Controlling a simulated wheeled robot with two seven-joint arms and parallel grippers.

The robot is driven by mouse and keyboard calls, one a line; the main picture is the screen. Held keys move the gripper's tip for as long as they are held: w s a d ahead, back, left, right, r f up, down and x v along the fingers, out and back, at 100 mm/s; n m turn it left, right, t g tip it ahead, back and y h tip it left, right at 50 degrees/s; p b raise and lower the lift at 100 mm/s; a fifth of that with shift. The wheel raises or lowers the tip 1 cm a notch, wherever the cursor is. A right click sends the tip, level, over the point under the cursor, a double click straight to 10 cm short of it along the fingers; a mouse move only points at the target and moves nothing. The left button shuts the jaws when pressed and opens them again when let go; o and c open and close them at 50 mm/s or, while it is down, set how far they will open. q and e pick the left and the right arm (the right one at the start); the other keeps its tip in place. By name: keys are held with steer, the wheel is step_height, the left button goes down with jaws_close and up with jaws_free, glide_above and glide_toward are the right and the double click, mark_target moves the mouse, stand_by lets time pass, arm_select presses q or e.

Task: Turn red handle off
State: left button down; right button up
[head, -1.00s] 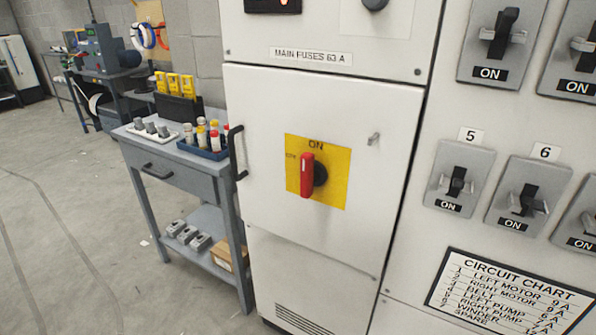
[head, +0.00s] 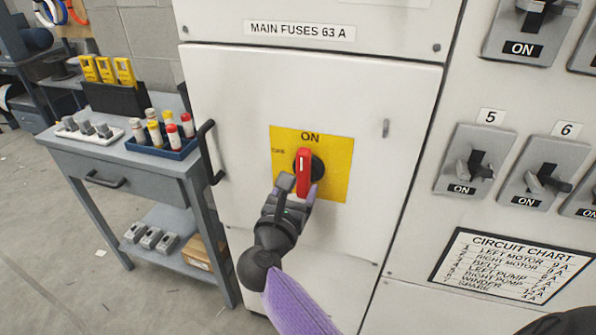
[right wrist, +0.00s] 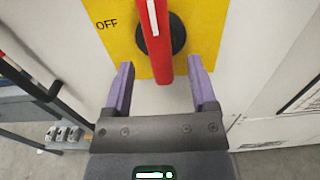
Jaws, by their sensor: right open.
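The red handle (head: 303,172) sits on a black round hub on a yellow plate (head: 340,180) marked ON at the top and OFF at the left. It stands upright, pointing to ON. My right gripper (head: 298,188) is open, just below and in front of the handle. In the right wrist view the red handle (right wrist: 158,40) comes down between and beyond the two purple fingers (right wrist: 160,88), with gaps on both sides, so the fingers do not appear to touch it. My left gripper is not in view.
The white cabinet door (head: 225,100) has a black pull handle (head: 208,152) on its left. A grey bench (head: 150,170) with a blue tray (head: 170,150) of fuses stands left. Breaker switches (head: 475,165) and a circuit chart (head: 510,270) are on the right panel.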

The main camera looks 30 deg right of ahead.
mark_target(302, 179)
steer(key=x, duration=0.5)
steer(key=shift+b, duration=0.3)
jaws_close()
